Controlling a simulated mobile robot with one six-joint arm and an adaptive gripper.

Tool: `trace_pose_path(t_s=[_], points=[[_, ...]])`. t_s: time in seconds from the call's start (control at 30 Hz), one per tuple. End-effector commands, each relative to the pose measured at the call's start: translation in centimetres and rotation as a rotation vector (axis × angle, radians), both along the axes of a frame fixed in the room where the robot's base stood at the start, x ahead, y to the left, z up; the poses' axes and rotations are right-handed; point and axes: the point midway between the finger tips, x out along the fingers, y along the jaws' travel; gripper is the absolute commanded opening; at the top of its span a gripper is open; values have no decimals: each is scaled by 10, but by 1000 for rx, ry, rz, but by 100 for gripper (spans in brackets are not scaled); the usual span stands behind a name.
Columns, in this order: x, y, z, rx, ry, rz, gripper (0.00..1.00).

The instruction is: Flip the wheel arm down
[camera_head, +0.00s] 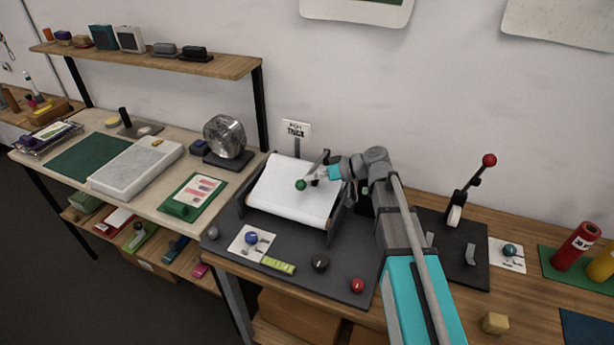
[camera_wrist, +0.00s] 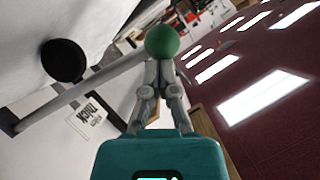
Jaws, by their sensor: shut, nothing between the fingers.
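On the dark mat, a lever arm with a green ball knob (camera_head: 300,185) shows at the machine with the white film sheet (camera_head: 290,192). In the wrist view the green ball (camera_wrist: 163,40) sits on a grey rod (camera_wrist: 75,97) slanting to the lower left. My gripper (camera_head: 315,180) is shut and empty beside the ball; its fingertips (camera_wrist: 161,68) appear just below the ball, and I cannot tell whether they touch it. At right, another lever with a red ball (camera_head: 489,160) stands raised, with a white wheel (camera_head: 454,216) near its base. I cannot tell which is the wheel arm.
A small sign (camera_head: 296,129) stands behind the film machine. Black (camera_head: 320,263) and red (camera_head: 358,286) knobs line the mat's front. A glass-like drum (camera_head: 227,138) stands left. The wall is close behind.

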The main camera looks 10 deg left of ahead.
Motion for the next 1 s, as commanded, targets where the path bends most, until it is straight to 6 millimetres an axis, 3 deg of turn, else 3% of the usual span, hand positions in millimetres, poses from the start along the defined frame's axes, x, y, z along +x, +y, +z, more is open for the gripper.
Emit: trace_pose_path(t_s=[0.6, 1.0], points=[[-5, 2, -1, -10, 2, 15, 0], [5, -8, 23, -3, 1, 8, 0]])
